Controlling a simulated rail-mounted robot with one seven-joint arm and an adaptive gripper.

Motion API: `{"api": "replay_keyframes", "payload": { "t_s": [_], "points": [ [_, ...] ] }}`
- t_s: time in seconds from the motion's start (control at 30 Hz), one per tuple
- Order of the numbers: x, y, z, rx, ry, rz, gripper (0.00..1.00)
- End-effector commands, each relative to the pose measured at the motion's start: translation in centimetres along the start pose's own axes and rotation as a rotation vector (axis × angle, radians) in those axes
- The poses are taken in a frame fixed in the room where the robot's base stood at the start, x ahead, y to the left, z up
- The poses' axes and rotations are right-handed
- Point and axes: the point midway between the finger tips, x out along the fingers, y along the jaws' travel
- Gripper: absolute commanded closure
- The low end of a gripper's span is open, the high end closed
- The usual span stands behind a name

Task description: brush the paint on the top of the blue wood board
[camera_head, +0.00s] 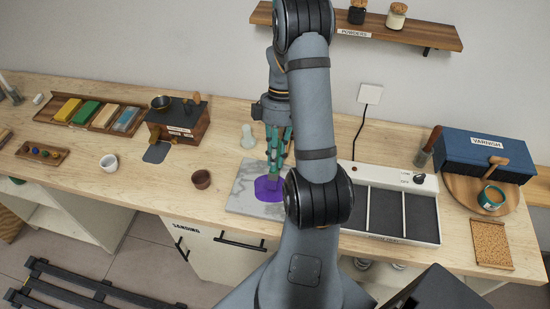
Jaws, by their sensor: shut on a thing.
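My gripper (276,163) reaches down, with its teal fingers shut, over a grey marble slab (241,198) in the middle of the counter. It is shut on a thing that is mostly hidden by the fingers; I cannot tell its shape. A patch of purple paint (262,195) lies on the slab under the fingertips, partly covered by my arm. A blue board-like block labelled VARNISH (470,151) is at the right, with a round wooden board (459,188) in front of it. A wooden-handled tool (497,161) leans at an open tin (491,197) on the round board.
A white unit with dark compartments (406,210) stands right of my arm. A clear glass object (248,137) stands behind the slab, and a brown cup (202,179) and white cup (109,163) stand left. A shelf (430,34) hangs above. The counter's front left is mostly clear.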

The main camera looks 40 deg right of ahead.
Motion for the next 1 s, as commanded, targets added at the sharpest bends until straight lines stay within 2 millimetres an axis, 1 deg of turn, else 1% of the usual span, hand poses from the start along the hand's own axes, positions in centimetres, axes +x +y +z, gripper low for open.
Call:
{"api": "replay_keyframes", "payload": {
  "t_s": [0.17, 0.8, 0.9, 1.0],
  "points": [
    [-0.8, -0.4, 0.0, -0.001, -0.002, -0.002, 1.0],
    [-6.2, -2.3, 0.0, 0.0, -0.001, 0.0, 1.0],
    [-6.6, -2.5, 0.0, 0.0, -0.001, -0.001, 1.0],
    [-6.6, -2.5, 0.0, 0.0, -0.001, -0.001, 1.0]
  ]
}}
